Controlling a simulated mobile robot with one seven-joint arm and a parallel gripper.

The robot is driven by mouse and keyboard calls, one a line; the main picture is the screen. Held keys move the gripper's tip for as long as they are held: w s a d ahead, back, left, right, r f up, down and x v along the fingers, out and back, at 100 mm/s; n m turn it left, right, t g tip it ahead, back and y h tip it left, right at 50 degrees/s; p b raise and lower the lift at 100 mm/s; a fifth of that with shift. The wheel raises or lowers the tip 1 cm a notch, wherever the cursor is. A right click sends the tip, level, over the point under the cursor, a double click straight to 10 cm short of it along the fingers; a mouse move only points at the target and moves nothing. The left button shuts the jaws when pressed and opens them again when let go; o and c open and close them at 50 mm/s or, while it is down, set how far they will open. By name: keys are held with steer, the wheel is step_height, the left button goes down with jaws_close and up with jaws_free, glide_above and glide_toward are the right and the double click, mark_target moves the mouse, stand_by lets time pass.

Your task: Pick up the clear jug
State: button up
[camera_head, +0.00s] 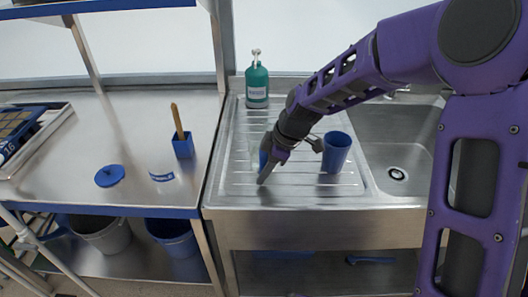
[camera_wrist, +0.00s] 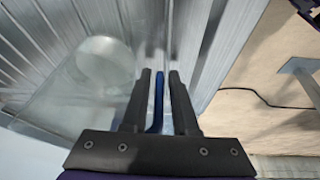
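The clear jug stands on the ribbed steel drainboard. In the wrist view the see-through jug (camera_wrist: 98,68) fills the left side, with its round base showing through. Its blue handle (camera_wrist: 158,100) lies between the two fingers of my gripper (camera_wrist: 160,90), with a thin gap on each side. In the head view my gripper (camera_head: 266,168) points down at the drainboard and covers much of the jug. A bit of the blue handle (camera_head: 264,156) shows beside the fingers. The fingers are open around the handle.
A blue cup (camera_head: 336,152) stands close to the right of my gripper. A green pump bottle (camera_head: 257,82) is at the back of the drainboard (camera_head: 300,190). The sink basin (camera_head: 398,140) is to the right. A blue lid (camera_head: 110,176) lies on the left bench.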

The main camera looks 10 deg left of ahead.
jaws_close()
stand_by(1.4)
